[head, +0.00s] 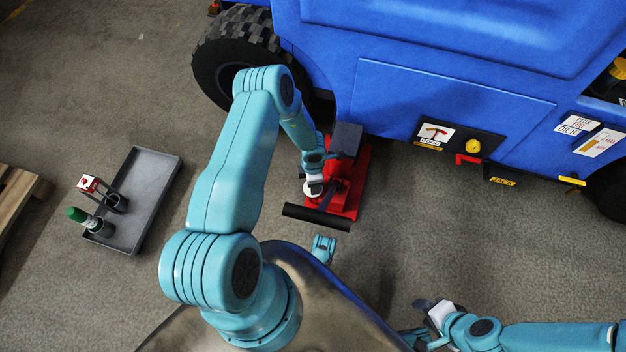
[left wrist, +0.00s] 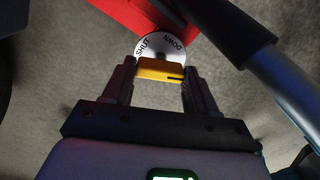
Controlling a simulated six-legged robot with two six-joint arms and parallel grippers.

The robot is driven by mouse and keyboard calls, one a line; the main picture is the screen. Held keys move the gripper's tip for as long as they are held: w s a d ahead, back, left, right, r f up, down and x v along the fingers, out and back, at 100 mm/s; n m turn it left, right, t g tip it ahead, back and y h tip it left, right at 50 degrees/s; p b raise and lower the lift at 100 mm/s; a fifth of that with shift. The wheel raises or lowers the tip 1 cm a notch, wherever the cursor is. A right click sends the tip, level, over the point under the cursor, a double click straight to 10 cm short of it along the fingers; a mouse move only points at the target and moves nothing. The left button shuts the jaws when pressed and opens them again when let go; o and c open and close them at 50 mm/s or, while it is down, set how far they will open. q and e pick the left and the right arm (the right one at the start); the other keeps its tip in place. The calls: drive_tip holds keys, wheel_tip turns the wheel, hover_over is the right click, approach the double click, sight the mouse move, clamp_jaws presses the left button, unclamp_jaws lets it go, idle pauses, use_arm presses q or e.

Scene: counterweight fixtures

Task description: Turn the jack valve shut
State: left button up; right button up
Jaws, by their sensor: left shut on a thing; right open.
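The red jack (head: 350,197) stands on the floor beside the blue vehicle, with a black-gripped handle (head: 316,217) across its near end. In the left wrist view, its valve has a white disc (left wrist: 146,45) lettered SHUT on the left and DOWN on the right. A yellow valve grip (left wrist: 160,70) with a dark mark at its right end sits in front of the disc. My left gripper (left wrist: 160,90) is shut on this yellow grip; in the head view my arm partly hides the valve. My right gripper (head: 428,307) is open and empty at the lower right.
The vehicle's blue side (head: 440,100) and tyre (head: 235,55) bound the space behind the jack. A grey tray (head: 152,190) with a green-capped bottle (head: 90,220) and a red-and-white item lies at left. A wooden pallet (head: 15,200) is at the far left. Floor right of the jack is clear.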

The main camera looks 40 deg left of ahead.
use_arm(q)
drive_tip(key=m, duration=0.4)
drive_tip(key=shift+m, duration=0.4)
idle(0.4)
drive_tip(key=o, duration=1.1)
drive_tip(key=shift+c, duration=0.2)
wheel_tip(320, 180, up, 16)
drive_tip(key=p, duration=0.8)
drive_tip(key=shift+r, duration=0.15)
drive_tip(key=shift+s, duration=0.1)
